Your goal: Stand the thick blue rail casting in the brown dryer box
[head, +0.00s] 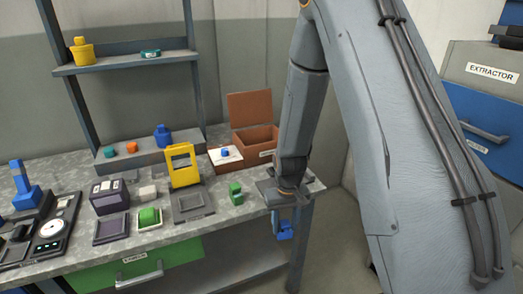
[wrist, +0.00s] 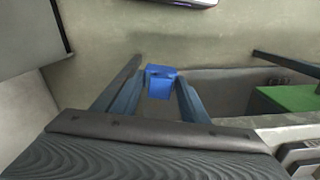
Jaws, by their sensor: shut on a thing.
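My gripper (head: 284,222) hangs past the right end of the bench, below the level of its top. It is shut on the blue rail casting (head: 285,231). In the wrist view the casting (wrist: 160,84) shows as a blue block between the two fingers; its lower part is hard to make out. The brown dryer box (head: 254,146) stands at the back right of the bench, up and to the left of my gripper. Its lid (head: 249,109) is raised, and its floor is mostly hidden by the front wall.
A white pad with a blue knob (head: 225,157) sits left of the box. A yellow frame (head: 183,165), a green block (head: 235,191) and a grey tray (head: 192,206) stand nearby. The bench's right end has a grey plate (head: 270,191). Open floor lies right of the bench.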

